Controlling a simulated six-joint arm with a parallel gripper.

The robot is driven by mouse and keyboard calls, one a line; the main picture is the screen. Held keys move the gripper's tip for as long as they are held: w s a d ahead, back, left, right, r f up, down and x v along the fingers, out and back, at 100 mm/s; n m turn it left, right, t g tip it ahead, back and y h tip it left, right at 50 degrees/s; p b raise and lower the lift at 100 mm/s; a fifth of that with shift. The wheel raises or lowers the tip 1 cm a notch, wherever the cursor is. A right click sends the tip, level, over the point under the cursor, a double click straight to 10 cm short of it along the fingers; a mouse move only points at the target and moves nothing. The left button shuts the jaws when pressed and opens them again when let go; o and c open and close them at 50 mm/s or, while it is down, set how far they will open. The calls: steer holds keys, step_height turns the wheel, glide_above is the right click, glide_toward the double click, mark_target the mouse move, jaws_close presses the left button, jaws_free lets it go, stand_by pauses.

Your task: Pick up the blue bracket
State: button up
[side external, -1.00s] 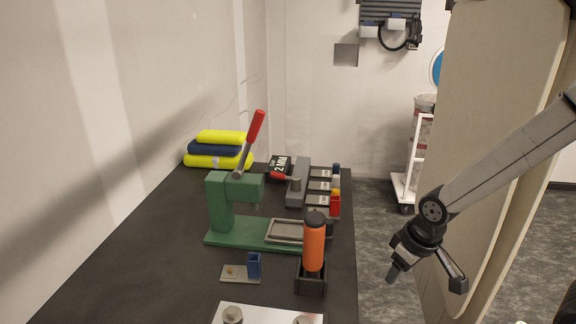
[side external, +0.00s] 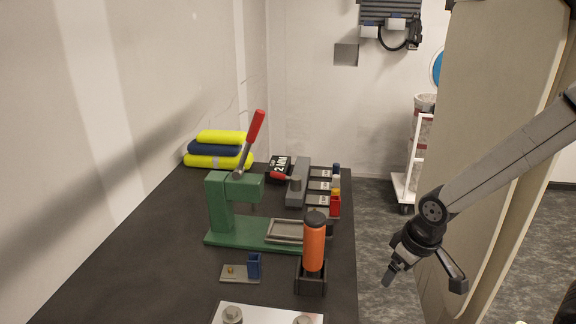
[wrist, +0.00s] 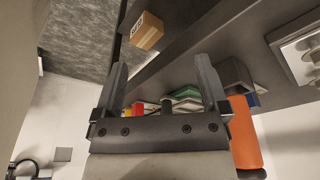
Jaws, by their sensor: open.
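The blue bracket (side external: 254,265) stands upright on a small grey plate (side external: 242,279) on the dark bench, left of the orange bottle. In the wrist view, a small blue patch (wrist: 252,99) beside the orange bottle may be part of it; most of it is hidden there. My gripper (side external: 425,277) hangs over the floor to the right of the bench, well apart from the bracket. Its fingers are spread with nothing between them, as the wrist view (wrist: 161,68) also shows.
The orange bottle (side external: 314,245) stands in a black holder (side external: 311,283) between my gripper and the bracket. A green press (side external: 219,212) with a red-handled lever stands behind the bracket. A white plate (side external: 268,315) lies in front. A cardboard box (wrist: 147,31) shows in the wrist view.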

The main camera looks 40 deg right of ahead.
steer(key=shift+w, duration=0.1)
